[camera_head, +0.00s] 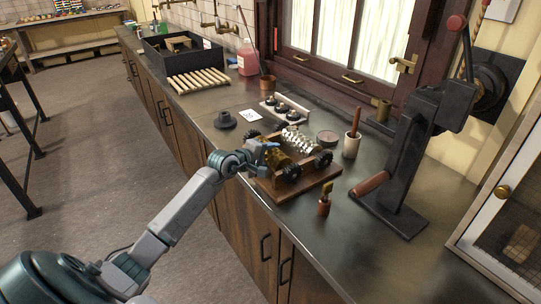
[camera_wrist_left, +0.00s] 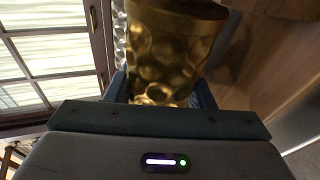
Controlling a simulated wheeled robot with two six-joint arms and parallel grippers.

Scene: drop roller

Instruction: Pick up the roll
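A gold roll (camera_wrist_left: 165,50) with round dimples fills the space between the fingers in the left wrist view. In the head view part of the gold roll (camera_head: 277,159) shows in the wooden-based roller machine (camera_head: 300,187), beside a silver roll (camera_head: 298,140). My left gripper (camera_head: 268,148) is at the machine's left side, at the gold roll. Its two blue fingers flank the gold roll closely in the wrist view (camera_wrist_left: 160,92); whether they press on it is not clear. The gripper hides part of the roll. My right gripper is not in view.
A dark hand-cranked press (camera_head: 415,150) stands to the right. A brush (camera_head: 323,205), a cup with a wooden handle (camera_head: 352,143) and a round dish (camera_head: 327,138) are near the machine. A wooden slatted rack (camera_head: 198,81) lies farther back. The counter front right is clear.

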